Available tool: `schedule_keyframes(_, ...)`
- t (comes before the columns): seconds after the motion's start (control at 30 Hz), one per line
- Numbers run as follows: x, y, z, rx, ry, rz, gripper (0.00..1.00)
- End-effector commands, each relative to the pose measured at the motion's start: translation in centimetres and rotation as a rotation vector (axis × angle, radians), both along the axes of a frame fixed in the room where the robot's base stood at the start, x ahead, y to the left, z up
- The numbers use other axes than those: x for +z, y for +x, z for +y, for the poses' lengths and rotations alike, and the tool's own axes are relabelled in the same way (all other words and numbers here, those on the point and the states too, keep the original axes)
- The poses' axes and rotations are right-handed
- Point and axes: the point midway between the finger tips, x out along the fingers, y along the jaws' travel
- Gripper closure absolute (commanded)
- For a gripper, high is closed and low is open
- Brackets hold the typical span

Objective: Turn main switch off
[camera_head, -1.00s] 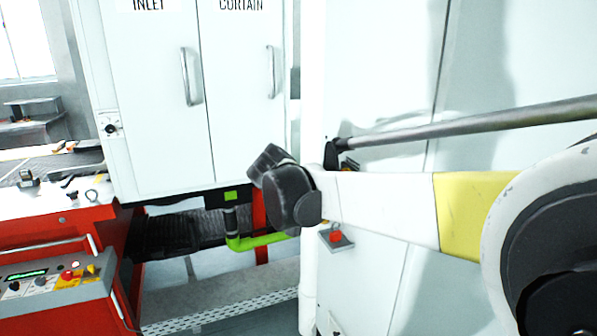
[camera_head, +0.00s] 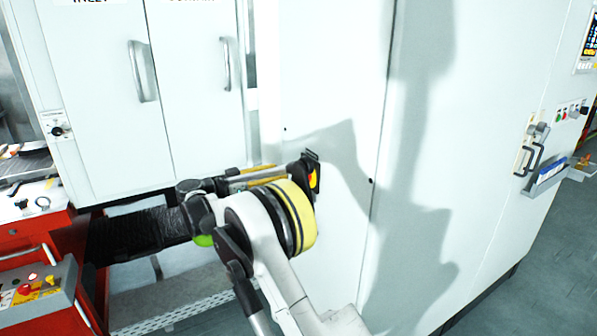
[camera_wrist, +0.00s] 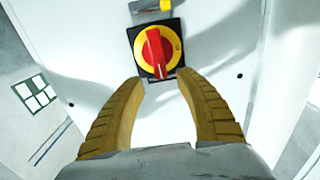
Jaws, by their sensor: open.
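The main switch (camera_wrist: 156,48) is a red rotary handle on a round yellow plate with a black square backing, mounted on a white cabinet panel. In the wrist view its red handle stands roughly upright, tilted slightly. My gripper (camera_wrist: 158,76) is open, its two tan ribbed fingers reaching towards the switch, one at each lower side. The fingertips show just below the handle; I cannot tell how far they are from it in depth. In the head view the switch (camera_head: 314,180) shows as a small yellow and black edge, mostly hidden by my wrist.
White cabinet doors with handles (camera_head: 143,72) are at the left. A red cart with a control box (camera_head: 32,290) stands at the lower left. A keyed panel with a blue tray (camera_head: 548,178) is at the right. Grey floor lies open at the lower right.

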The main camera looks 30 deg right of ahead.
Motion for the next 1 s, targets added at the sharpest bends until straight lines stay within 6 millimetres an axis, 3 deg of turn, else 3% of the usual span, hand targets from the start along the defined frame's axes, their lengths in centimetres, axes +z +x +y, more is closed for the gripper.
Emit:
schedule_keyframes(0.1,-0.3,0.0,-2.7,-0.003,0.001,0.001,0.59)
schedule_keyframes(0.33,-0.2,0.2,-6.2,-0.001,0.001,0.002,0.59)
schedule_keyframes(0.77,0.0,0.2,-7.2,0.001,0.002,0.003,0.60)
schedule_keyframes(0.9,0.0,0.2,-7.2,0.001,0.002,0.003,1.00)
schedule_keyframes(1.0,0.0,0.2,-7.2,0.001,0.002,0.003,1.00)
